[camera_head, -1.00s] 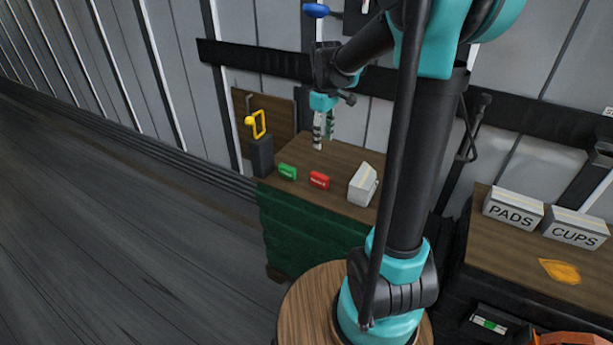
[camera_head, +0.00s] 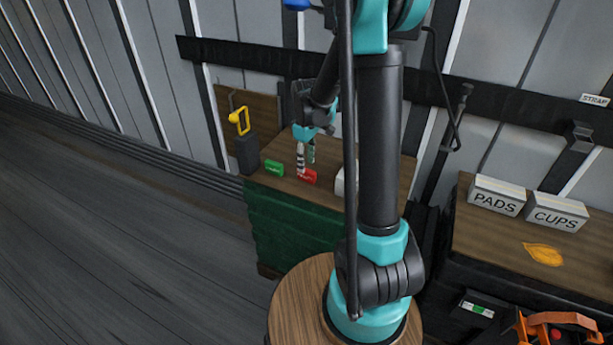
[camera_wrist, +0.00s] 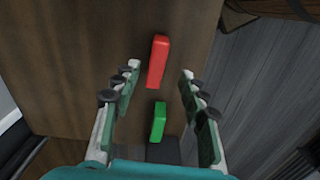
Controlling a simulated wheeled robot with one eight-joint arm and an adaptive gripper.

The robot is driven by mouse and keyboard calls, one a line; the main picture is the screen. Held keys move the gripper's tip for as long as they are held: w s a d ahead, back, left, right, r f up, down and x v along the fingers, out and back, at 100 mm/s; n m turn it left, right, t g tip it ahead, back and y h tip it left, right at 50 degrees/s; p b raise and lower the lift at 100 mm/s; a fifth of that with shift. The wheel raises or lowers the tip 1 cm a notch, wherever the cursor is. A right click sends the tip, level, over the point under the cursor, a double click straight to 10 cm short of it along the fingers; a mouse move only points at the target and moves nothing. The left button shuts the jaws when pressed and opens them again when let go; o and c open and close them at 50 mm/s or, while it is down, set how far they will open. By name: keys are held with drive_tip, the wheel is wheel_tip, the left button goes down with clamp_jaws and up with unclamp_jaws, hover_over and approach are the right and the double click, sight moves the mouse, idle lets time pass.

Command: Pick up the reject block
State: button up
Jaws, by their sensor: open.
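The red block (camera_head: 309,176) lies on the wooden top of the green cabinet in the head view; its lettering is too small to read, and I take it for the reject block. In the wrist view the red block (camera_wrist: 157,61) lies ahead, between the lines of the fingers. A green block (camera_head: 274,168) lies to its left; in the wrist view the green block (camera_wrist: 158,122) is nearer, between the fingers in the picture. My gripper (camera_head: 306,160) points down above the red block, partly in front of it. In the wrist view my gripper (camera_wrist: 160,75) is open and empty.
A pale box (camera_head: 340,181) stands right of the red block, mostly hidden by my arm. A dark post with a yellow handle (camera_head: 240,122) stands at the left. PADS (camera_head: 495,196) and CUPS (camera_head: 556,212) boxes sit on the right-hand table.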

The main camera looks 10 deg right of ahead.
sight(307, 170)
drive_tip(key=shift+w+d+f, duration=0.1)
drive_tip(key=shift+f, duration=1.15)
drive_tip(key=shift+w+d+f, duration=0.1)
drive_tip(key=shift+f, duration=1.15)
clamp_jaws()
